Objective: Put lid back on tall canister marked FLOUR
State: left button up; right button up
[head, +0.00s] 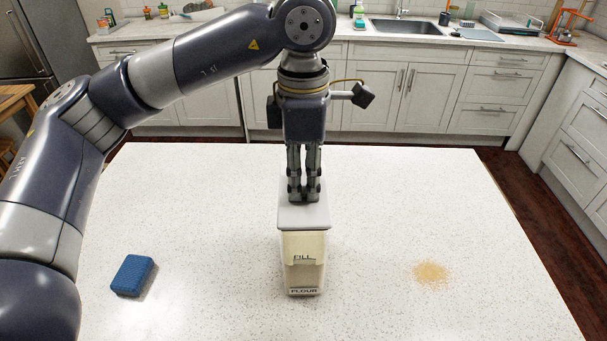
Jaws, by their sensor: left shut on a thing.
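The tall canister (304,272) stands upright on the white table, with a FLOUR label near its base and a FILL mark higher up. Its grey square lid (304,217) is at the canister's top; from this angle I cannot tell whether it is fully seated. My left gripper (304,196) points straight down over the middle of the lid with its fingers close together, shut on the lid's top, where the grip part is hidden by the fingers. My right gripper is not in view.
A blue sponge (132,275) lies on the speckled white table (210,200) at the left. The table around the canister is otherwise clear. Counters with a sink (403,27) stand behind.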

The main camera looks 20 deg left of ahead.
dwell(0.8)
pick_arm(q)
jog(key=shift+f+b, duration=0.65)
jog(key=shift+b, duration=0.4)
dwell(0.4)
jog(key=o, duration=1.2)
jog(key=o, duration=0.5)
jog(key=shift+o, duration=0.2)
jog(key=shift+r+p, duration=2.2)
jog(key=shift+r, duration=1.35)
